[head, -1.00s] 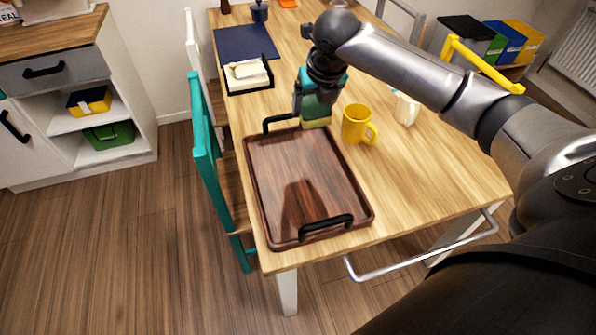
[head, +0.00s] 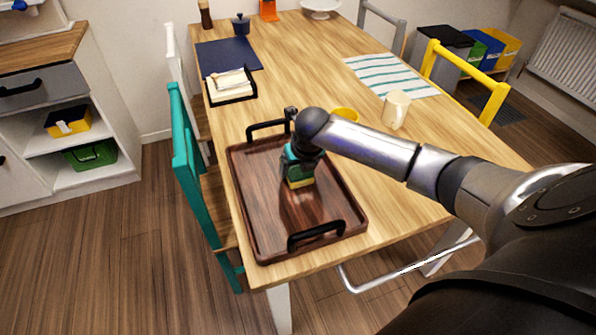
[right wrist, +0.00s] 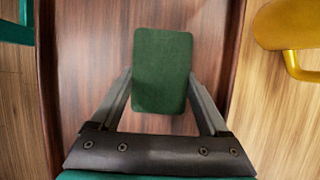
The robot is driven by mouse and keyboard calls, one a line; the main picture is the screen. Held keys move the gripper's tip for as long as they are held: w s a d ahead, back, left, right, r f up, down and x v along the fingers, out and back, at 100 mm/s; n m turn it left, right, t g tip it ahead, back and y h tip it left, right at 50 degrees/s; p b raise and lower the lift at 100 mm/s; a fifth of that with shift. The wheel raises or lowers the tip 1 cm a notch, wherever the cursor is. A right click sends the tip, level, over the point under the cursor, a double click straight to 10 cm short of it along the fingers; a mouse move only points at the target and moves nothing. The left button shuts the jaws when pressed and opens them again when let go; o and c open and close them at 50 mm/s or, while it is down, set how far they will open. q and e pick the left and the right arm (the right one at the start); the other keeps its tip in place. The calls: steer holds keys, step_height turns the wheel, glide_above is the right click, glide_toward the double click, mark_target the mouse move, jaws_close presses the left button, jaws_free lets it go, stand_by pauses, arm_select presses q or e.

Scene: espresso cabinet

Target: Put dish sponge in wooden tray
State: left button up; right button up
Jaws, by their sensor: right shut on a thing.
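The wooden tray (head: 262,229) is dark brown with black handles and lies on the near end of the table. My right gripper (head: 299,178) is over the tray, shut on the dish sponge (head: 300,184). The sponge has a yellow lower side and a dark green top; the green face shows between the fingers in the right wrist view (right wrist: 163,70). In that view the tray floor (right wrist: 85,50) lies beneath the sponge. I cannot tell whether the sponge touches the tray floor. My left gripper is not in view.
A yellow mug (head: 345,114), partly hidden by my right arm, stands beyond the tray; it also shows in the right wrist view (right wrist: 285,25). A cream mug (head: 396,109) stands further right. A black napkin holder (head: 231,96) is at the back left. A teal chair (head: 186,150) is left of the table.

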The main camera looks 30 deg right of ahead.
steer(key=shift+f, duration=0.25)
steer(key=o, duration=1)
steer(key=shift+f, duration=0.1)
steer(key=shift+c, duration=0.2)
steer(key=o, duration=0.3)
steer(key=shift+r, duration=0.25)
arm_select(q)
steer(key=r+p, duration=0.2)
steer(key=p, duration=0.1)
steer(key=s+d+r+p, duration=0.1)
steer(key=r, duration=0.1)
arm_select(e)
steer(key=v, duration=1.1)
steer(key=shift+s+a+r, duration=0.1)
steer(key=shift+s+r, duration=0.15)
steer(key=shift+r, duration=0.1)
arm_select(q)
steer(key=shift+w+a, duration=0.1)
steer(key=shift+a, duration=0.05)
